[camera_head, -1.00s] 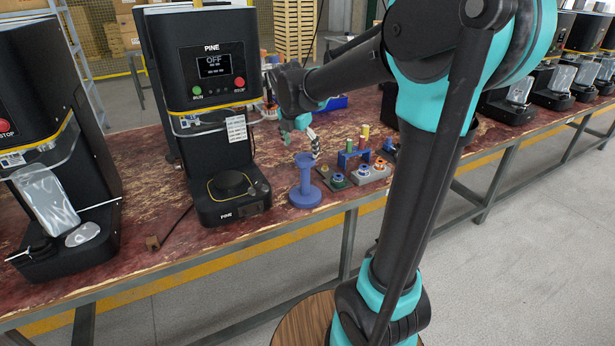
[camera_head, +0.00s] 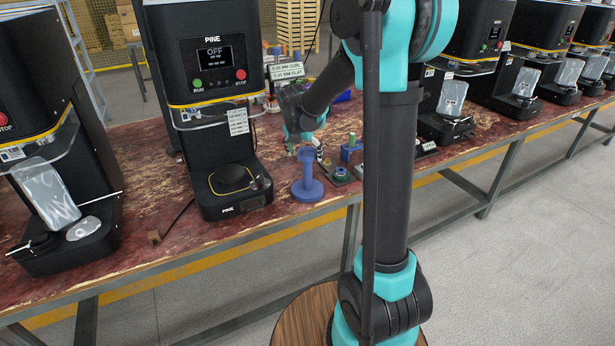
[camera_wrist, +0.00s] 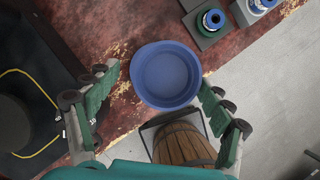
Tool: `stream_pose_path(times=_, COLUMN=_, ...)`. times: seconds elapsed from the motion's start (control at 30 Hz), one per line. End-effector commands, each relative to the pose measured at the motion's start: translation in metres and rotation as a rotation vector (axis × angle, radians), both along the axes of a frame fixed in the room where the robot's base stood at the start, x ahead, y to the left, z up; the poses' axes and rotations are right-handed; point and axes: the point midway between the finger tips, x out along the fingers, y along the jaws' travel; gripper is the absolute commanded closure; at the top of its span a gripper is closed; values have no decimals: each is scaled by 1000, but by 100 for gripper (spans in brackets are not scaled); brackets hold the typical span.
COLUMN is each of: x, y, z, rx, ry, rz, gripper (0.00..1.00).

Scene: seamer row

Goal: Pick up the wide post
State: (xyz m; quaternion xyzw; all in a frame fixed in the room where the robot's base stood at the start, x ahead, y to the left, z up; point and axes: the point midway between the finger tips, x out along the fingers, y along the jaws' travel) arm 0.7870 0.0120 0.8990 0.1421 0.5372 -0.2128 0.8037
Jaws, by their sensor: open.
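The wide post is a blue spool-like piece (camera_head: 307,182) standing upright on the red worn bench, to the right of the nearest black PINE machine. It has a broad round base, a narrower stem and a flared top. In the wrist view its round, dished blue top (camera_wrist: 166,75) lies ahead of and between the two fingers. My gripper (camera_head: 303,143) is just above and behind the post in the head view. It also shows in the wrist view (camera_wrist: 162,97) with its green-padded fingers wide apart and nothing between them. The post's stem is hidden from the wrist camera.
The PINE machine (camera_head: 233,190) stands close on the left, its base near my left finger. A grey holder with ringed pieces (camera_wrist: 213,19) sits beside the post on the right. The bench's front edge (camera_head: 260,223) is close to the post.

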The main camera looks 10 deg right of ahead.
Motion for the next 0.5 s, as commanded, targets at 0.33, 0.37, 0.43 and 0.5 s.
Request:
stream_pose_path(times=0.33, x=11, y=-14, z=-32, rx=0, ry=0, rz=-2, gripper=19)
stream_pose_path(times=0.37, x=12, y=-14, z=-36, rx=0, ry=0, rz=-1, gripper=19)
stream_pose_path(times=0.43, x=14, y=-15, z=-43, rx=0, ry=0, rz=-1, gripper=19)
stream_pose_path(times=0.5, x=16, y=-16, z=-47, rx=-1, ry=0, rz=0, gripper=19)
